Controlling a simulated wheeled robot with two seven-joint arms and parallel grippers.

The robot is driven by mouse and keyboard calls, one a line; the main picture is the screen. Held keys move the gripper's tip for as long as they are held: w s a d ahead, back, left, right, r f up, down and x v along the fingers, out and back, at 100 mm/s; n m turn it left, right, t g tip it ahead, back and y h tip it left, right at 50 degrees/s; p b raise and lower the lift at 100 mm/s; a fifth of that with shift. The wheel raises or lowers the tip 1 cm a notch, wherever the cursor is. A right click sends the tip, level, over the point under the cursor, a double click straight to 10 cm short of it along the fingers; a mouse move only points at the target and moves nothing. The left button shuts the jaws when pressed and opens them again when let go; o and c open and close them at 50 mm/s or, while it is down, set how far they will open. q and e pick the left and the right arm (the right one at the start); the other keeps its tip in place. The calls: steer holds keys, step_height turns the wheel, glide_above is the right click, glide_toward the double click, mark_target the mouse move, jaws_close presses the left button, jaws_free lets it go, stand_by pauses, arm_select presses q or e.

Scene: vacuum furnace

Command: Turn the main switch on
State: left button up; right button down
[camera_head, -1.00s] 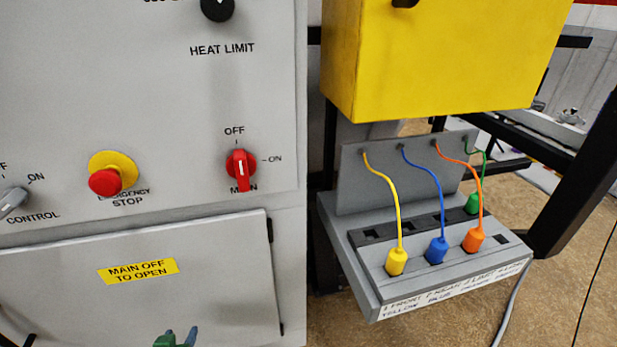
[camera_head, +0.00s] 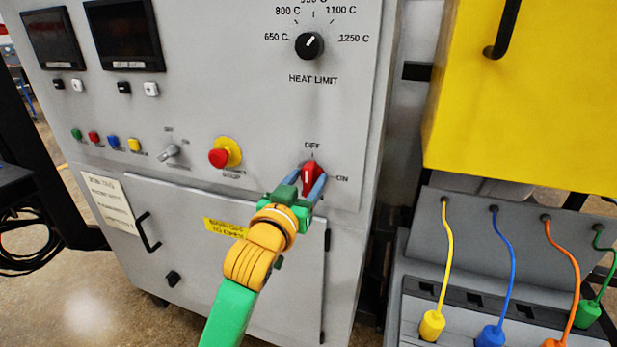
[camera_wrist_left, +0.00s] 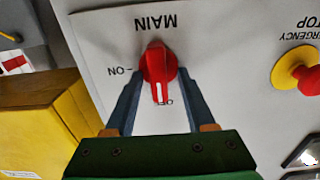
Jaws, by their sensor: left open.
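The main switch (camera_head: 309,176) is a red rotary knob low on the right of the grey panel, with OFF printed above it and ON to its right. In the left wrist view the red knob (camera_wrist_left: 158,64) appears upside down, and its white line lies toward the OFF mark. My left gripper (camera_head: 313,182) is open, with its two blue-grey fingers on either side of the knob. The left wrist view shows the fingers (camera_wrist_left: 159,75) flanking the knob; I cannot tell whether they touch it. My right gripper is not in view.
The red emergency stop (camera_head: 219,158) on its yellow collar sits left of the switch. The heat limit dial (camera_head: 309,46) is above. A yellow box (camera_head: 525,110) and a socket tray with coloured cables stand to the right. A cabinet door (camera_head: 180,235) is below.

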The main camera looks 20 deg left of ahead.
arm_select(q)
steer(key=shift+d, duration=0.2)
steer(key=shift+w+a, duration=0.1)
jaws_close()
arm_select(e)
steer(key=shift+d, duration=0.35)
